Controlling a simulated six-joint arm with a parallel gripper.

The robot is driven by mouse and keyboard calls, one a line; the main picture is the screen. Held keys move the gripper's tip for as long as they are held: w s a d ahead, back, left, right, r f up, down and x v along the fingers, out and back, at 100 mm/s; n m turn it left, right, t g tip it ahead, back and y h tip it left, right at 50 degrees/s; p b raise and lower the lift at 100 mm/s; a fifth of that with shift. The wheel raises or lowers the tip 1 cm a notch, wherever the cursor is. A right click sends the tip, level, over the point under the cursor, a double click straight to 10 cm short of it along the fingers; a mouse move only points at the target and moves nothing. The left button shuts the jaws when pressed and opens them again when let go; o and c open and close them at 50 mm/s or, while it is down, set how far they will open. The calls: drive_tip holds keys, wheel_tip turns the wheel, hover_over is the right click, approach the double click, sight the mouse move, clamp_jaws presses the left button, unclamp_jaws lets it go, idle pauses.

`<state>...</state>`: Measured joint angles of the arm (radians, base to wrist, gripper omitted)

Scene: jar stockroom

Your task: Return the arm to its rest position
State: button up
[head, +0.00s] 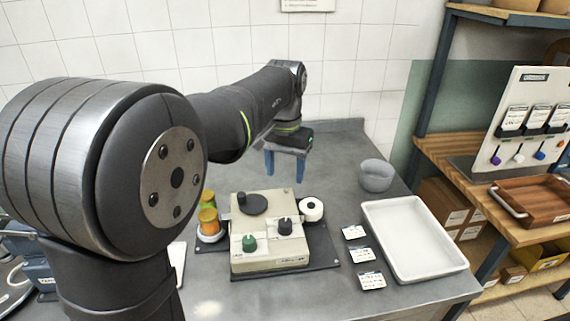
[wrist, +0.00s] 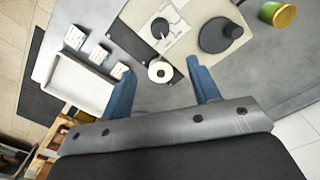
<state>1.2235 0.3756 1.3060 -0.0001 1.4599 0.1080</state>
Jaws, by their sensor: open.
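My gripper (head: 285,167) has two blue fingers and hangs above the grey counter (head: 335,165), behind the beige device. In the wrist view my gripper (wrist: 163,85) shows its fingers spread apart with nothing between them. My arm reaches from the left foreground to the back of the counter. No object is held.
A beige device with knobs (head: 270,258) stands mid-counter, with a white roll (head: 311,209) and jars with orange and green (head: 208,221) beside it. A white tray (head: 457,262), grey bowl (head: 376,177) and several labels (head: 361,255) are to the right. A tiled wall stands behind.

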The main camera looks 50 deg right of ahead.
sight(285, 222)
drive_tip(key=shift+r, duration=0.55)
drive_tip(key=shift+f, duration=0.1)
wheel_tip(285, 222, down, 17)
drive_tip(key=shift+f, duration=0.15)
idle(0.6)
drive_tip(key=shift+f, duration=0.15)
drive_tip(key=shift+r+n, duration=0.2)
drive_tip(key=shift+n, duration=0.6)
drive_tip(key=n, duration=0.6)
wheel_tip(285, 222, up, 9)
drive_tip(key=shift+r, duration=0.2)
idle(1.6)
